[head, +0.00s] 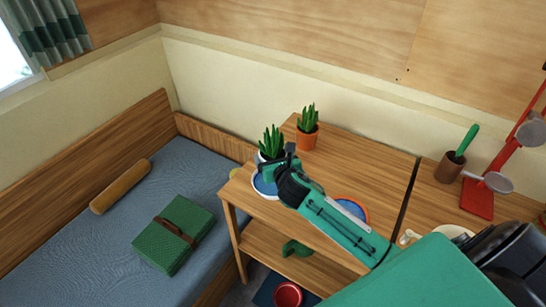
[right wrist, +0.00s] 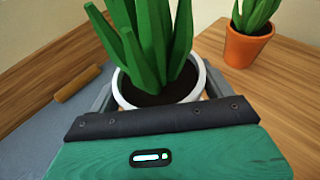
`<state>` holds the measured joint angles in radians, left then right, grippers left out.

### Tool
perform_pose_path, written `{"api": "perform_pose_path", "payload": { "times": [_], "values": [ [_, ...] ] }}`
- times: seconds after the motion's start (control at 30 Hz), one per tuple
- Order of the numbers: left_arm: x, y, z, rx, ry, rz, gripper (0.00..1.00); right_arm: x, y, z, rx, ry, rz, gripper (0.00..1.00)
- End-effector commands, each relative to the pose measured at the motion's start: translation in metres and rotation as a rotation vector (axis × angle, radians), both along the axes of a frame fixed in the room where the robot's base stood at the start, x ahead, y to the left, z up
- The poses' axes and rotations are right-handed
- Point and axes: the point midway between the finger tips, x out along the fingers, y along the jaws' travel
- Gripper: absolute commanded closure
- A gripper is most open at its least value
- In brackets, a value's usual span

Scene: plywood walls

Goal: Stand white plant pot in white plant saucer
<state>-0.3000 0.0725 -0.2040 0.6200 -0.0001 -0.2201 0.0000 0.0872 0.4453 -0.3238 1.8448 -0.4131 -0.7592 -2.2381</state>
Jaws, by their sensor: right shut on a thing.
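The white plant pot (head: 261,157) holds a spiky green plant and stands upright near the left end of the wooden table. In the right wrist view, its white rim (right wrist: 201,82) shows between my fingers. My right gripper (head: 279,166) is shut on the pot, and it hides much of the pot in the head view. A round dish with a white rim and blue inside (head: 261,188), seemingly the white plant saucer, lies just below the pot in the picture, partly behind my gripper. I cannot tell whether the pot touches it. My left gripper is not in view.
An orange pot with a plant (head: 307,139) stands behind, close to the white pot. An orange-rimmed blue dish (head: 352,206) lies to the right, partly behind my arm. A red stand (head: 478,200) and brown pot (head: 449,168) are farther right. A bed (head: 110,235) adjoins the left.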

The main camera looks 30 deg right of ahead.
Motion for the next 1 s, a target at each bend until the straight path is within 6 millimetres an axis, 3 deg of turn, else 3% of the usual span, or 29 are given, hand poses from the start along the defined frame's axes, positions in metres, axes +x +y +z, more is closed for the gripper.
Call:
{"api": "perform_pose_path", "payload": {
  "times": [0.37,1.0],
  "values": [
    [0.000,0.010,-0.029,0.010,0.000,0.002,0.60,0.000,0.001,-0.021,0.003,-0.003,0.001,0.59],
    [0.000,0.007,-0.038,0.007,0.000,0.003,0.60,0.001,0.000,-0.053,0.001,-0.003,0.001,0.59]
  ]
}}
